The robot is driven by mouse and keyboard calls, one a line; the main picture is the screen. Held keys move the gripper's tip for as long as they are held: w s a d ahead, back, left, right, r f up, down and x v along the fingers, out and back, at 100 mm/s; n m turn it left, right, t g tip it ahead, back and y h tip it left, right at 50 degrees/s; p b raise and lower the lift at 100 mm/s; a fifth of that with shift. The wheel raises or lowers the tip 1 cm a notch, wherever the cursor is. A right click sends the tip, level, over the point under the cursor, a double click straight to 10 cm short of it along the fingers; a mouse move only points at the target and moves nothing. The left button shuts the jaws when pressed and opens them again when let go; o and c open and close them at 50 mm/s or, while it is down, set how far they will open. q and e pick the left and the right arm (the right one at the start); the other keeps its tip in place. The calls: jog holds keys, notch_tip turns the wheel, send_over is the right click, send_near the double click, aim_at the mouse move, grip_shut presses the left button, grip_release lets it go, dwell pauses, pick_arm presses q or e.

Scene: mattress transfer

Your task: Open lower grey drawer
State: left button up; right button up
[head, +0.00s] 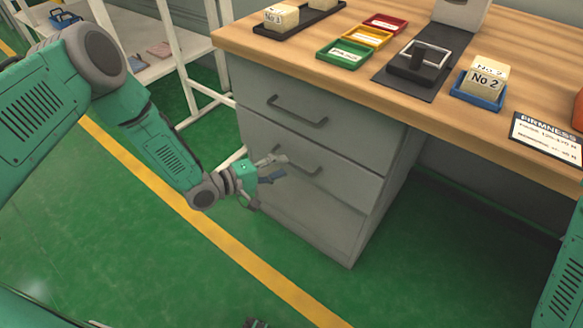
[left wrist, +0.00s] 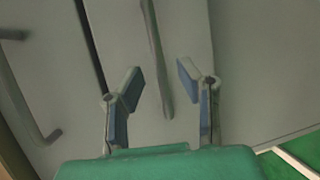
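The grey drawer unit stands under the bench in the head view. Its lower drawer (head: 345,185) looks shut, and its bar handle (head: 313,171) is partly hidden by my left gripper (head: 273,169). The upper drawer (head: 360,132) with its own handle (head: 298,121) also looks shut. In the left wrist view my left gripper (left wrist: 161,100) is open, its two blue-padded fingers apart. The lower handle (left wrist: 157,60) shows between and beyond them, with space on both sides. The upper handle (left wrist: 28,100) is at the left.
The wooden bench top (head: 450,112) overhangs the drawers and carries coloured trays, a black mat (head: 425,62) and a blue tray (head: 480,92) with No 2 blocks. A white shelf rack (head: 150,66) stands at the left. Green floor (head: 300,262) is clear before the drawers.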

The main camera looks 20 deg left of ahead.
aim_at(290, 163)
pick_arm(q)
jog(key=b+x, duration=0.1)
jog(key=x, duration=0.2)
jog(key=shift+w+f, duration=0.1)
jog(key=shift+w, duration=0.1)
jog(key=shift+d, duration=0.1)
grip_shut()
jog(key=shift+s, duration=0.15)
